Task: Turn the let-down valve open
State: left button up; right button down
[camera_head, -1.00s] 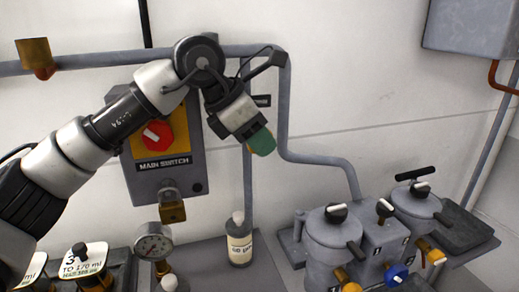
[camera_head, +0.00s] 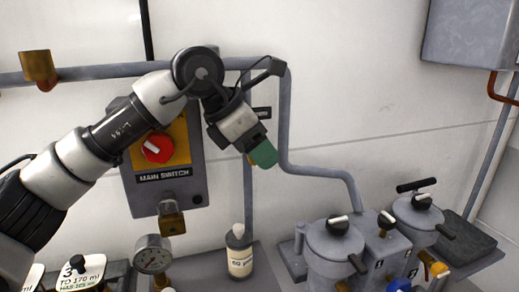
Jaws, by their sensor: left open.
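My left gripper (camera_head: 262,153), with green fingertips, is open and empty. It hangs in front of the white wall, up and left of the pot unit. No valve is labelled let-down that I can read. Valve handles show low on the unit at the right: a blue knob (camera_head: 398,285), cut by the bottom edge, and a yellow one (camera_head: 439,270). Black knobs top the left pot (camera_head: 325,245), the right pot (camera_head: 415,220) and the block (camera_head: 382,245) between them. My gripper touches none of these. My right gripper is out of view.
A main switch box (camera_head: 183,195) with a red knob is behind my left arm. A pressure gauge (camera_head: 152,254), a labelled bottle (camera_head: 240,260) and numbered cards (camera_head: 85,268) stand low. Grey pipes (camera_head: 318,172) run along the wall. A grey cabinet (camera_head: 470,35) hangs top right.

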pick_arm(q)
jog(key=r, duration=0.3)
jog(key=d+r, duration=0.1)
jog(key=shift+s+r, duration=0.2)
jog(key=shift+s, duration=0.05)
jog(key=s+d+r, duration=0.5)
jog(key=d+r, duration=0.1)
jog(key=d, duration=0.3)
jog(key=shift+s+r+b, duration=0.15)
jog(key=shift+s+b, duration=0.1)
jog(key=shift+b, duration=0.05)
jog(key=shift+o, duration=0.5)
